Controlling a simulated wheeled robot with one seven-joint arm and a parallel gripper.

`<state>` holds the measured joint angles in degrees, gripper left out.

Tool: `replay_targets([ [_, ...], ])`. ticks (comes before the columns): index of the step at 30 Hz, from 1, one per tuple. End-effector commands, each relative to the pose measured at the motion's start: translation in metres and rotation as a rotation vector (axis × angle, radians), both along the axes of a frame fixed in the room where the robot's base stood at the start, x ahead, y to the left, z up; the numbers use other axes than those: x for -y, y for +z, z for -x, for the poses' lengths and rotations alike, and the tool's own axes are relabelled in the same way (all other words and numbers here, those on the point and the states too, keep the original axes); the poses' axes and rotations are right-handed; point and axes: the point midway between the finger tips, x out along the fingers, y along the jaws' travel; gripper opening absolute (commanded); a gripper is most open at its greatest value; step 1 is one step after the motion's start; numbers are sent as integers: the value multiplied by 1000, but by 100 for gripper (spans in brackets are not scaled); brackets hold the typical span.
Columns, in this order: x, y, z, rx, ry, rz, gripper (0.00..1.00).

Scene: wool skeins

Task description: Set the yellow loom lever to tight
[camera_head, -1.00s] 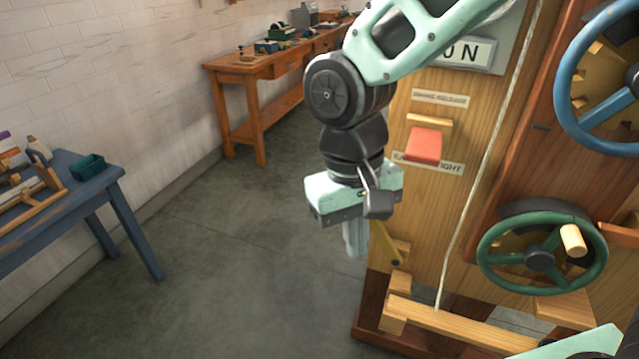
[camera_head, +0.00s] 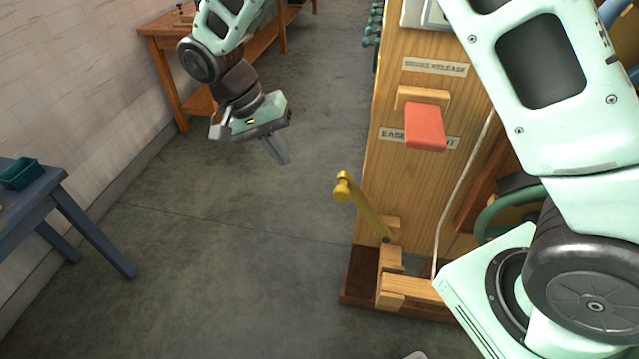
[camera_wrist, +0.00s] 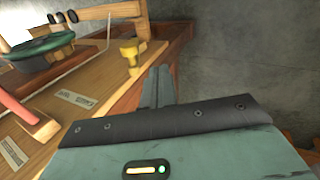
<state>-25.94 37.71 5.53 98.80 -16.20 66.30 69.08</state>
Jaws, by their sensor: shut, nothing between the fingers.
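The yellow lever (camera_head: 364,208) is mounted low on the wooden loom frame in the head view. It leans up and to the left, with a round knob at its top. It also shows in the wrist view (camera_wrist: 130,54), beyond my fingertips. My gripper (camera_head: 276,150) hangs over open floor to the left of the lever, clearly apart from it. Its fingers are together and empty. A label plate (camera_head: 392,135) on the frame is partly hidden behind a red block (camera_head: 425,127); the letters "EASE" show at its left.
A green handwheel (camera_head: 490,215) sits right of the lever, mostly behind my arm. A cord (camera_head: 462,190) runs down the panel. A blue bench (camera_head: 45,190) stands at left and a wooden bench (camera_head: 165,60) at the back. Floor left of the loom is clear.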

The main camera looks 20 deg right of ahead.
Motion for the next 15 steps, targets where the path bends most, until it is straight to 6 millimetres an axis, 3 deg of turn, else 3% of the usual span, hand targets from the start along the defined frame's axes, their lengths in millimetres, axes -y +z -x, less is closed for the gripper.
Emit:
replay_targets([
  [7, 8, -17, 5, -5, -1, 1, 0],
  [15, 27, -66, 17, -6, 0, 1, 0],
])
